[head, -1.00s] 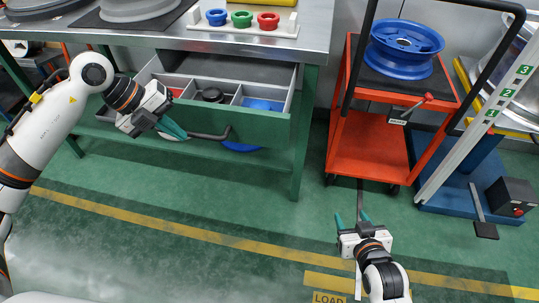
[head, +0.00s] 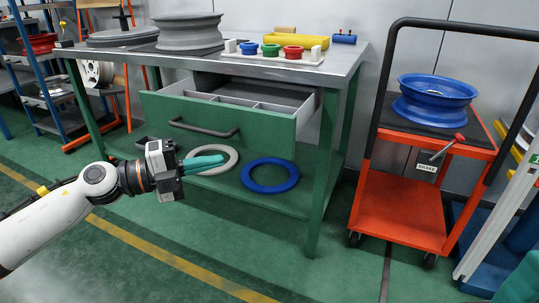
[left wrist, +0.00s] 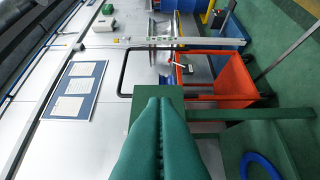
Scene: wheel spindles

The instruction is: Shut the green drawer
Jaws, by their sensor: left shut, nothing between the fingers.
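The green drawer (head: 235,125) stands open under the workbench, its grey dividers visible and its front facing me. Its dark bar handle (head: 204,128) runs along the front. My left gripper (head: 222,160) is shut and empty. In the head view its teal fingers appear in front of and below the drawer handle, pointing right; I cannot tell whether they touch the drawer. In the left wrist view the closed fingers (left wrist: 160,105) point at a green panel edge, probably the drawer's. A teal tip at the head view's lower right edge may be my right gripper (head: 525,278); its jaws are not shown.
The workbench (head: 330,70) carries wheel rims and a tray of coloured rings (head: 272,54). A blue ring (head: 270,176) and a pale ring (head: 220,160) lie on its lower shelf. A red cart (head: 405,205) with a blue rim stands right. The floor in front is open.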

